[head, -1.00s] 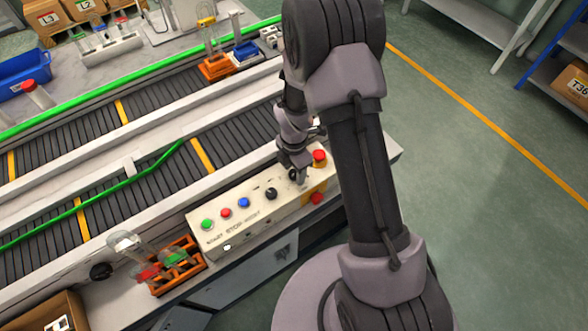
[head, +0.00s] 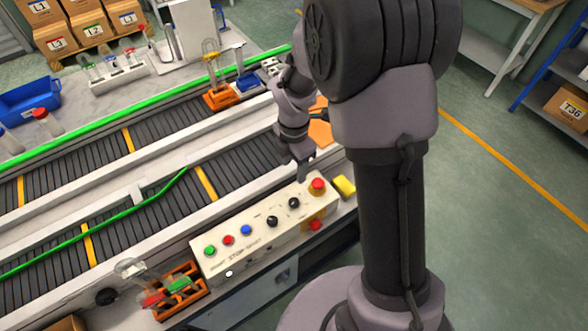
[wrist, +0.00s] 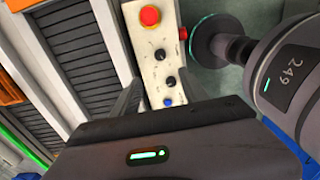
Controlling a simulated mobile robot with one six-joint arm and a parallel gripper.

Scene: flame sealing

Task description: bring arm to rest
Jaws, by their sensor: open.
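My gripper (head: 304,172) is above the right part of the cream control box in the head view, near the black knobs and the red emergency button. In the wrist view my gripper (wrist: 137,97) shows its two fingers apart with nothing held between them. The control box (head: 240,262) carries green, red and blue buttons, two black knobs and a red mushroom button (head: 317,185). The box (wrist: 158,75) also lies beyond the fingers in the wrist view. My arm rises at the right of the head view and hides part of the conveyor end.
Roller conveyors (head: 100,212) run behind the box. An orange rack with vials (head: 180,290) stands left of it. An orange fixture (head: 220,98) and a blue bin (head: 28,100) are farther back. Open floor lies at right.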

